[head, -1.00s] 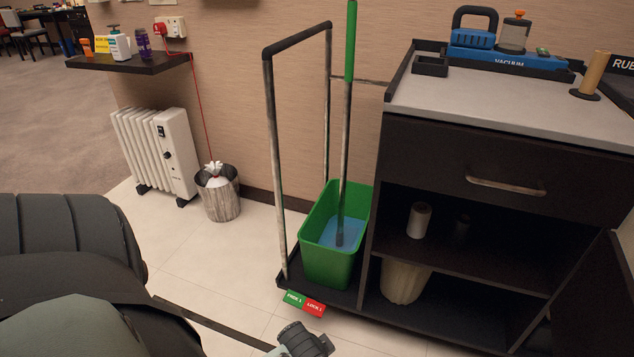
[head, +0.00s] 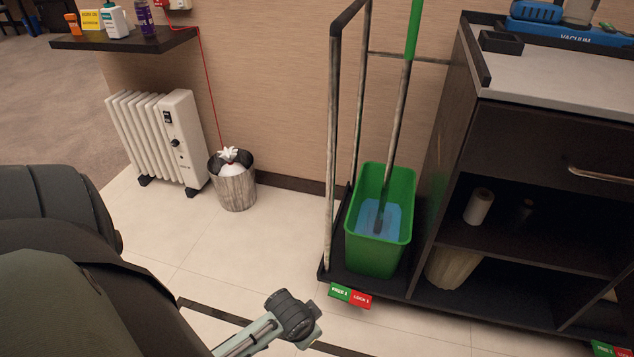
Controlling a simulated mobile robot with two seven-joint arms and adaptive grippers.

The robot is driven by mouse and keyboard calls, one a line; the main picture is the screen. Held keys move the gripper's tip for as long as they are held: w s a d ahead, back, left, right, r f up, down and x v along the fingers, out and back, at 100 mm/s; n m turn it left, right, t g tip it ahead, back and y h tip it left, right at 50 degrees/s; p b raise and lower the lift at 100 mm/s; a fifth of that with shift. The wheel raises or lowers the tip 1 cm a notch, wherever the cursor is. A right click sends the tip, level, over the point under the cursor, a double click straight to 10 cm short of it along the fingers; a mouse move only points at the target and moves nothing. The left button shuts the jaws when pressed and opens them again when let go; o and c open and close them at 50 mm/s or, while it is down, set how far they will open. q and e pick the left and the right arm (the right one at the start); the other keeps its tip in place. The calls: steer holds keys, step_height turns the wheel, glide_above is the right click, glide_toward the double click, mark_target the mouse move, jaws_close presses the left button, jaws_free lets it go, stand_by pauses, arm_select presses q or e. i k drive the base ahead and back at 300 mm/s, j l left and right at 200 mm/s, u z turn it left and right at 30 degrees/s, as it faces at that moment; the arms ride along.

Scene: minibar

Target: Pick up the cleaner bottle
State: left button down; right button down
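No bottle in view carries a label I can read as cleaner. A white bottle with a green label (head: 114,20) and a dark purple bottle (head: 145,18) stand on the black wall shelf (head: 125,43) at the upper left. An orange-topped item (head: 73,24) and a yellow and white pack (head: 92,19) stand beside them. The top of the purple bottle is cut by the frame edge. Parts of my own arm fill the lower left and reach the bottom middle, well below the shelf. I see no clear gripper fingers of either arm.
A white radiator (head: 150,135) and a wastebasket (head: 234,190) stand under and beside the shelf, with a red cord hanging there. A cart with a green bucket (head: 378,255) and mop stands right of centre, joined to a dark cabinet (head: 545,150). Light floor tiles are clear in front.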

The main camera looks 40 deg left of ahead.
mark_target(114, 18)
steer(key=k+j+u, duration=0.1)
steer(key=j, duration=0.55)
steer(key=k+j+u, duration=0.15)
steer(key=j, duration=0.5)
steer(key=k+j+u, duration=0.1)
steer(key=j, duration=0.55)
steer(key=u, duration=1.6)
steer(key=i+j+z, duration=0.1)
steer(key=z, duration=0.3)
steer(key=i+j+z, duration=0.2)
steer(key=z, duration=0.15)
steer(key=i+j+z, duration=0.2)
steer(key=z, duration=0.2)
